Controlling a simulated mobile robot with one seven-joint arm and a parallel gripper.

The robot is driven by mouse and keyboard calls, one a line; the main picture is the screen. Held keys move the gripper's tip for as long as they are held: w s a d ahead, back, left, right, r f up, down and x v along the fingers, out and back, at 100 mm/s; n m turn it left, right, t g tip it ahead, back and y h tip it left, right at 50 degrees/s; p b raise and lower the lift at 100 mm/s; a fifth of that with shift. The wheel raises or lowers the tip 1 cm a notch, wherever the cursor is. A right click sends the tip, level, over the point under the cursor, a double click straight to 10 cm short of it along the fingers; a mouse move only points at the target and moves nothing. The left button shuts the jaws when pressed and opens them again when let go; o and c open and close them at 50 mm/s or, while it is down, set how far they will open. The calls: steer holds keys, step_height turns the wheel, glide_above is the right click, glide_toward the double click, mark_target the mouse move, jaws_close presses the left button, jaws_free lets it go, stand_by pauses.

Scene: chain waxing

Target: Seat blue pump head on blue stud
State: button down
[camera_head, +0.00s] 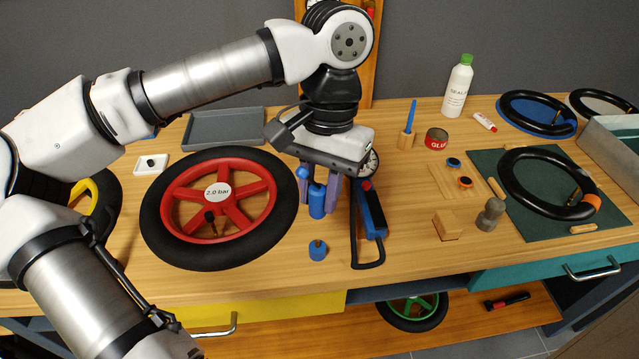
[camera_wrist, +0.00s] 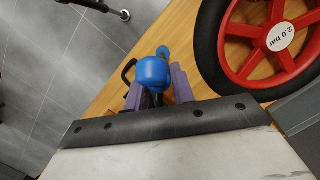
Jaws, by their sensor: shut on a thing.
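My gripper (camera_head: 318,198) is above the bench with its purple fingers shut on the blue pump head (camera_head: 317,203), which hangs upright between them. The blue stud (camera_head: 317,250) stands on the bench below and slightly nearer the front edge, apart from the pump head. In the wrist view, the pump head (camera_wrist: 153,73) sits between the fingers of my gripper (camera_wrist: 158,84). The blue stud (camera_wrist: 163,52) shows just beyond it, mostly hidden.
A red-spoked wheel (camera_head: 218,208) lies close on the left. The bench in front of the stud is clear.

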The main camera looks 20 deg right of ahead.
steer(key=b, duration=0.5)
glide_above(317, 241)
steer(key=shift+w+d+f, duration=0.1)
steer(key=shift+d+f, duration=0.05)
steer(key=shift+f, duration=1.55)
steer(key=shift+w+d+f, duration=0.1)
steer(key=shift+f, duration=1.6)
steer(key=shift+f+b, duration=1.05)
steer(key=shift+b, duration=0.05)
steer(key=c, duration=1.1)
jaws_free()
step_height(317, 241, up, 14)
steer(key=w+d, duration=0.1)
steer(key=d, duration=0.1)
steer(key=shift+w+f+p, duration=0.2)
steer(key=shift+w+p, duration=0.1)
steer(key=shift+p, duration=0.05)
